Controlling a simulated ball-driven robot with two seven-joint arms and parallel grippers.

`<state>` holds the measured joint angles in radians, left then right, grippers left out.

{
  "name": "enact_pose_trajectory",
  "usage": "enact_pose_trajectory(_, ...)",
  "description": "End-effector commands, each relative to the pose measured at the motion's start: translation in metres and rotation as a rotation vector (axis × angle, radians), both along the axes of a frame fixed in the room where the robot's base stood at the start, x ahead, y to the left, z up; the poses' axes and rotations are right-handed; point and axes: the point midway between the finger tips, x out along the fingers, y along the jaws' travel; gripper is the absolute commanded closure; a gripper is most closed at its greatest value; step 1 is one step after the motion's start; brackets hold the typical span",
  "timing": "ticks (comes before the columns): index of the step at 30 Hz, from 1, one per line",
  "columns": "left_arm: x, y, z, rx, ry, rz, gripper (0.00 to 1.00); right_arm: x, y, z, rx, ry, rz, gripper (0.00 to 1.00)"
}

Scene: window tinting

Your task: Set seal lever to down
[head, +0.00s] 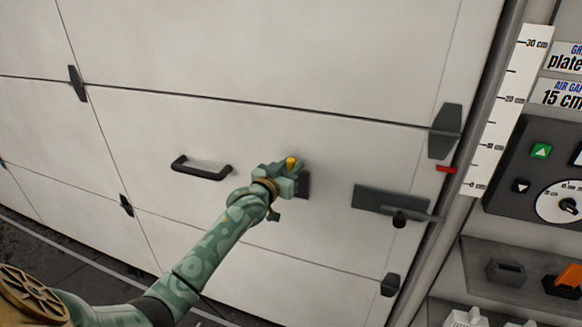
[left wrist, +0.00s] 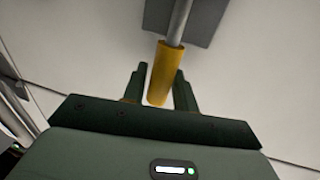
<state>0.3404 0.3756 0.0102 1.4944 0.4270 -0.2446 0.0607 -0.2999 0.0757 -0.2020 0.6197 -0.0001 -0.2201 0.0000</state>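The seal lever has a yellow grip (head: 291,162) and stands out from a dark mounting plate (head: 304,187) on the pale panelled door. In the left wrist view its yellow grip (left wrist: 166,73) hangs from a grey rod (left wrist: 183,20) that runs up to the dark plate. My left gripper (head: 284,178) is at the lever, with a finger on either side of the grip. The grip hides part of one finger, so whether the fingers press on it cannot be told. My right gripper is not in view.
A dark door handle (head: 201,168) is left of my left gripper. A dark latch plate (head: 378,199) with a knob is to its right. A control panel (head: 537,165), a height scale (head: 507,105) and a shelf (head: 480,278) stand at the right edge.

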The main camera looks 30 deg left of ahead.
Motion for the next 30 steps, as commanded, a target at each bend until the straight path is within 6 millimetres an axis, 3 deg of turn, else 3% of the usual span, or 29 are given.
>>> enact_pose_trajectory(1, 0.0, 0.0, 0.0, 0.0, 0.0, 0.0, 0.86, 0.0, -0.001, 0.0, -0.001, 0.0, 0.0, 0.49)
enact_pose_trajectory(3, 0.0, 0.0, 0.0, 0.0, 0.0, 0.0, 1.0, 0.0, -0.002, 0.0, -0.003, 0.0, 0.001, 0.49)
enact_pose_trajectory(17, -0.002, 0.009, 0.0, -0.081, -0.018, 0.001, 1.0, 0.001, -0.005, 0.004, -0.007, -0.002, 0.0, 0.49)
enact_pose_trajectory(30, -0.011, 0.048, -0.012, -0.435, -0.103, 0.003, 1.0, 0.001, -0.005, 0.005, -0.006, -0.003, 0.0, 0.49)
